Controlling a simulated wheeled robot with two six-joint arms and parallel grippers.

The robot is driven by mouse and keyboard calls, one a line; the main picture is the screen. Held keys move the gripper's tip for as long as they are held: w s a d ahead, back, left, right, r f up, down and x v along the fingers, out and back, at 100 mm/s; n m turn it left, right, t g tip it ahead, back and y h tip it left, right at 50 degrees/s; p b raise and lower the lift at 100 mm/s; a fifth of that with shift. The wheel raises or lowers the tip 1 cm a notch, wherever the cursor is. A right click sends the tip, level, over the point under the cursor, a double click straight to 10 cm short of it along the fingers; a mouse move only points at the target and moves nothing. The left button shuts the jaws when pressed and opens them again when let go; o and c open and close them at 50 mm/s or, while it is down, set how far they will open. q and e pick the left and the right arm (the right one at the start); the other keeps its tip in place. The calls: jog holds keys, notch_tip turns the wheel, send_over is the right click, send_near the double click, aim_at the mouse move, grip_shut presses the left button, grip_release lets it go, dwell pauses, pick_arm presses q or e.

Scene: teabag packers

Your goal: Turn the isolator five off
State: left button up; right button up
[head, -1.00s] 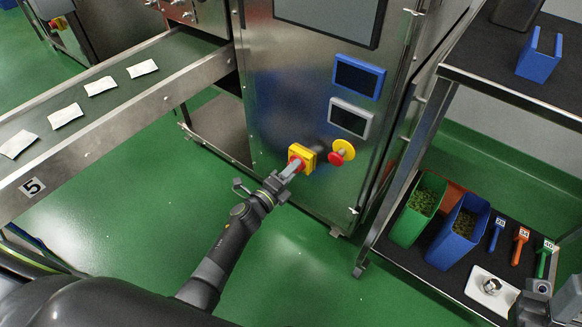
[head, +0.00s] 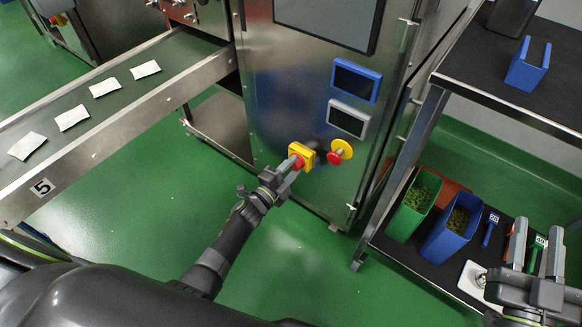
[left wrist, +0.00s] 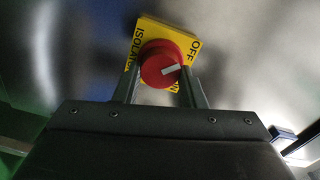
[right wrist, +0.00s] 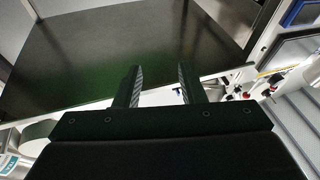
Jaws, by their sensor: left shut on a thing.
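The isolator's red knob (left wrist: 160,64) sits on a yellow plate (left wrist: 187,40) with printed "ISOLATOR" and "OFF". It also shows on the steel machine front in the head view (head: 297,162). The white mark on the knob points right and slightly up in the left wrist view, below the word OFF; lettering lower on the plate is partly hidden. My left gripper (head: 290,167) is shut on the knob, with one finger on each side of it. A "5" label (head: 42,187) is on the conveyor's side. My right gripper (head: 532,235) is open and empty over the shelf.
A red mushroom button (head: 335,158) on a yellow disc is close right of the isolator. A shelf unit with a green bin (head: 405,220), a blue bin (head: 445,238) and handled tools stands at the right. White packets (head: 72,118) lie on the conveyor belt.

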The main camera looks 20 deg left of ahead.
jog(key=shift+d+f+g, duration=0.1)
jog(key=shift+f+g, duration=0.2)
jog(key=shift+f, duration=0.15)
pick_arm(q)
jog(key=o, duration=1)
